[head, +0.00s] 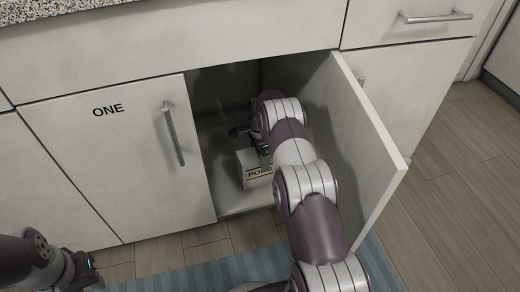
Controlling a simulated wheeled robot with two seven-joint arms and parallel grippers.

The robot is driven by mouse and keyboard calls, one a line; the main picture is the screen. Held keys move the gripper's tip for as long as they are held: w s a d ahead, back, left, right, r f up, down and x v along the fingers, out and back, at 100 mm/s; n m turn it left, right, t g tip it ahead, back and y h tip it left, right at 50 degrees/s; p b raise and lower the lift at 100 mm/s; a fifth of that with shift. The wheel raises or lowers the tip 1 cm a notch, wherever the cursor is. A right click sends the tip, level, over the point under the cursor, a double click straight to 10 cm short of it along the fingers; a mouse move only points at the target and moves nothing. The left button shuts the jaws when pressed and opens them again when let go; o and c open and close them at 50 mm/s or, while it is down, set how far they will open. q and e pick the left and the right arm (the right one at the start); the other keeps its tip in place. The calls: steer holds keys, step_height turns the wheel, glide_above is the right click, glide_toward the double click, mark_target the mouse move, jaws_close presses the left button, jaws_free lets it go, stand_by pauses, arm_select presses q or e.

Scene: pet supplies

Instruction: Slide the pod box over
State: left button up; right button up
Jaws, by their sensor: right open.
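The pod box (247,163) is a small white box with a tan label whose visible letters start with "PO". It sits on the floor of the open cabinet, near the front. My right arm reaches into the cabinet and hides the box's right part. My right gripper (249,138) is dark and open, at the top of the box on its far side. I cannot tell whether it touches the box. My left arm's end (82,272) is at the lower left, far from the box, and its fingers do not show clearly.
The cabinet's open door (370,150) stands close to the right of my right arm. A shut door marked "ONE" (110,160) is on the left. The cabinet floor (226,196) is bare left of the box. A blue striped mat (225,271) lies in front.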

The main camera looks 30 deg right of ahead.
mark_target(251, 176)
step_height(251, 176, down, 4)
steer(key=shift+f+b, duration=0.2)
steer(key=shift+b, duration=0.75)
arm_select(q)
step_height(251, 176, down, 3)
steer(key=shift+r, duration=0.15)
